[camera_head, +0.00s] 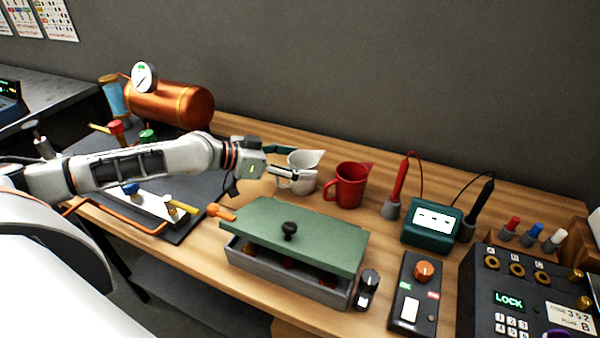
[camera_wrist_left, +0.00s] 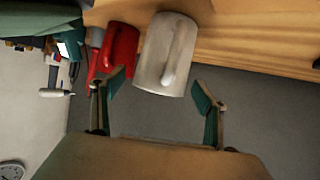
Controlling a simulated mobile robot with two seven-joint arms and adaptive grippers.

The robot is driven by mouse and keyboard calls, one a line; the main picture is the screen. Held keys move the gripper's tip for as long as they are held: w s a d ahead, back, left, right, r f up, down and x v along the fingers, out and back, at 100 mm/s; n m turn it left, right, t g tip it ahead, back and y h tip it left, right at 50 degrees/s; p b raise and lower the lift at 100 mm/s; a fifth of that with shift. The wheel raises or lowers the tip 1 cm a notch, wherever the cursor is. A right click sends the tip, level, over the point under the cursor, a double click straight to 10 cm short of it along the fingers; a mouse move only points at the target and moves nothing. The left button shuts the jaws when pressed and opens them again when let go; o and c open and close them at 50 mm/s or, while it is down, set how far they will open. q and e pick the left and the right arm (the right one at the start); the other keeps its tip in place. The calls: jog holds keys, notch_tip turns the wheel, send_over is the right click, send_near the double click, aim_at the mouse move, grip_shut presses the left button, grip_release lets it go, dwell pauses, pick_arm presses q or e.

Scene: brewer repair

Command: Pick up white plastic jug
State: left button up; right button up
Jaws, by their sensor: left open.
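The white plastic jug (camera_head: 305,172) stands on the wooden bench, left of a red jug (camera_head: 351,185). My left gripper (camera_head: 277,160) reaches in from the left at the white jug, with its fingers open. In the left wrist view, the white jug (camera_wrist_left: 168,55) lies just ahead of the gap between the two open fingers (camera_wrist_left: 155,95), its handle facing the camera. The red jug (camera_wrist_left: 121,46) is close beside it, near one finger. The fingers' exact depth relative to the white jug is hard to tell. My right gripper is in neither view.
A grey box (camera_head: 285,272) with a tilted green lid (camera_head: 300,236) sits in front of the jugs. Right of the red jug are a red probe (camera_head: 399,180) and a green meter (camera_head: 432,222). A copper tank (camera_head: 170,103) stands at the back left. A dark wall is behind.

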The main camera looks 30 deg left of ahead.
pick_arm(q)
jog(key=shift+w+d+f, duration=0.3)
jog(key=shift+w+d, duration=0.05)
jog(key=shift+w, duration=0.05)
jog(key=c, duration=1.3)
jog(key=shift+r, duration=0.15)
notch_tip(320, 180, up, 20)
jog(key=shift+f+p, duration=0.1)
jog(key=shift+p, duration=0.75)
